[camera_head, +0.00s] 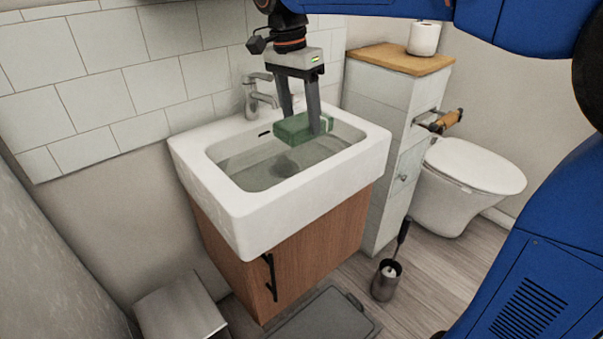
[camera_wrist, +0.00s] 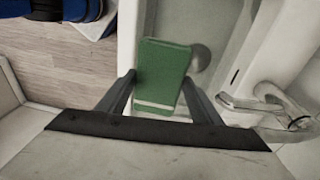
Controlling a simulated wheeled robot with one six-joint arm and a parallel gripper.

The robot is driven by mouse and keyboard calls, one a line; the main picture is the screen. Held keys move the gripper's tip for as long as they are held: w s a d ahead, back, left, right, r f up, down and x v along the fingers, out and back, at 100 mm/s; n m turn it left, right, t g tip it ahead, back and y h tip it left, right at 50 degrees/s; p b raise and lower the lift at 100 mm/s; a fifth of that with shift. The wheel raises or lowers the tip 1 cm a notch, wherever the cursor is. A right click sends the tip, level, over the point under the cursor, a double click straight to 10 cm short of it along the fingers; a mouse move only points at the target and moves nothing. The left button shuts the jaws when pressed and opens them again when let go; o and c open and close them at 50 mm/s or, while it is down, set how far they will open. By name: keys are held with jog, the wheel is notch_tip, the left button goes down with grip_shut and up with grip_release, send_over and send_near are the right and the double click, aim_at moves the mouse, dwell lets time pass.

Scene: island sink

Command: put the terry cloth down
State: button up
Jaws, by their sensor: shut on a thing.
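The terry cloth (camera_head: 294,130) is a folded green block with a pale stripe near one end. My gripper (camera_head: 300,126) is shut on it, one finger on each side, pointing down over the basin of the white sink (camera_head: 216,200). In the wrist view the cloth (camera_wrist: 163,72) sits between the two fingers (camera_wrist: 160,90), its pale stripe towards the palm. The basin seems to hold water, and the cloth appears at or just above its surface. I cannot tell whether it touches the water.
A chrome faucet (camera_head: 262,97) stands at the sink's back edge, close to my gripper. A tiled cabinet with a wooden top (camera_head: 402,60) holding a toilet roll (camera_head: 424,39) stands to the right, then a toilet (camera_head: 470,175). The sink's front rim is clear.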

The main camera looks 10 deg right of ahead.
aim_at(292, 120)
notch_tip(292, 120, down, 15)
jog(key=shift+r, duration=0.2)
dwell(0.3)
jog(key=o, duration=0.7)
jog(key=shift+f, duration=0.1)
jog(key=shift+o, duration=0.4)
jog(key=r, duration=0.4)
jog(key=a+r, duration=0.1)
jog(key=r, duration=0.7)
jog(key=shift+a+r, duration=0.1)
jog(key=shift+a, duration=0.2)
